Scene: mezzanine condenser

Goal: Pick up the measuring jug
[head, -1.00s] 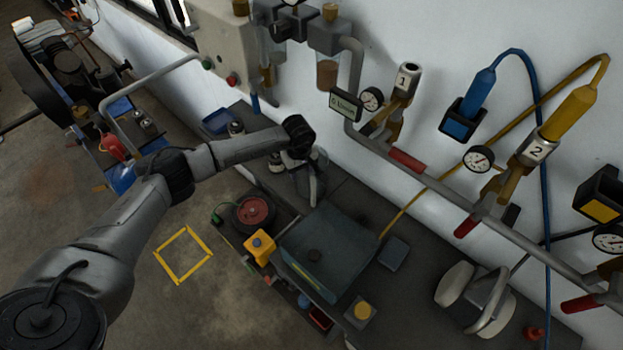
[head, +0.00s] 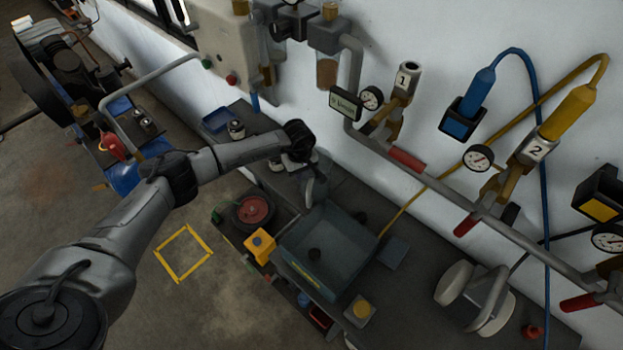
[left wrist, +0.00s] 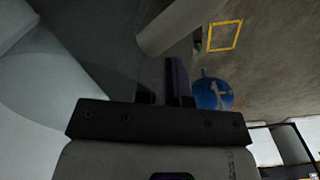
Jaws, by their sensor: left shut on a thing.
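My left gripper (head: 309,180) is over the dark bench between the shallow blue tray and the large blue-grey basin. It also shows in the left wrist view (left wrist: 166,98), with its jaws shut on a narrow dark purplish part (left wrist: 178,78), which I take to be on the measuring jug. The jug's body is not clearly made out; the wrist and gripper cover that spot in the head view. My right gripper is in neither view.
The blue-grey basin (head: 290,268) is just below and right of the left gripper. A small jar (head: 236,130) and blue tray (head: 217,119) stand behind it. A pipe with valves and gauges (head: 407,158) runs along the wall.

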